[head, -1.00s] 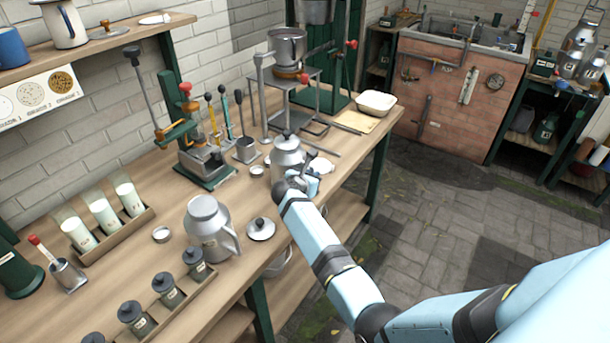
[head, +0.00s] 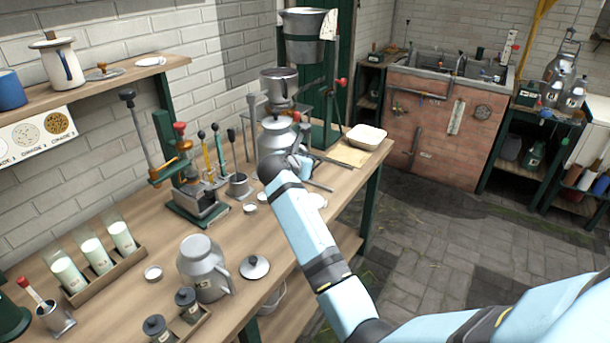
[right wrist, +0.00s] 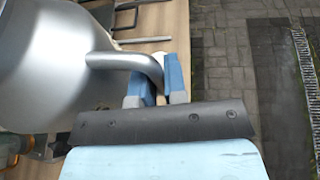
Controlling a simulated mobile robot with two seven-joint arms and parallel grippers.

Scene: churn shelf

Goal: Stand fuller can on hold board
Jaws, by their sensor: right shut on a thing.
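My right gripper (head: 303,167) is shut on the side handle (right wrist: 140,62) of a grey metal can (head: 273,139). The can is upright and appears raised above the bench, in front of the metal stand. It fills the left of the right wrist view (right wrist: 50,60). Another grey can (head: 203,262) with a side handle stands on the bench nearer me, with a round lid (head: 255,267) beside it. I cannot tell for certain which surface is the hold board; a tan flat sheet (head: 345,155) lies at the bench's far end. My left gripper is out of view.
A white dish (head: 366,138) sits by the tan sheet. A green lever press (head: 195,200) stands left of the held can, and a stand with a pot (head: 279,88) behind it. A rack of white-filled tubes (head: 100,275) is at the left. The floor right of the bench is clear.

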